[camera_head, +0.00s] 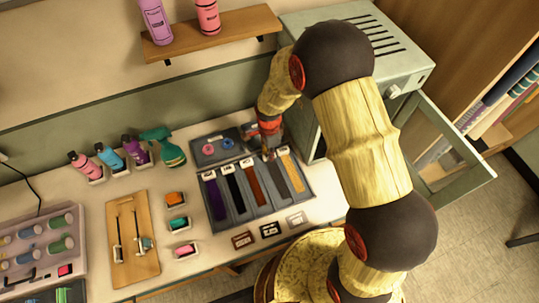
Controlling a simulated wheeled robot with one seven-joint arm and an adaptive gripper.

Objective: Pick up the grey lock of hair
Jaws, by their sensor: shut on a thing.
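The grey lock of hair (276,185) is in the dark swatch tray (247,222), between the reddish-brown lock (254,186) and the blond lock (292,172). My gripper (269,156) points down at its upper end and is shut on it there. The fingertips are small and partly hidden by the gripper body. I cannot tell whether the lock is lifted off the tray. A black lock (235,192) and a purple lock (216,198) lie farther left in the same tray.
A grey-green cabinet (304,104) with an open glass door (438,160) stands close right of the tray. Bottles and a green spray bottle (166,148) stand at left. A wooden board (133,225) and small coloured blocks lie left of the tray. A shelf (215,38) hangs above.

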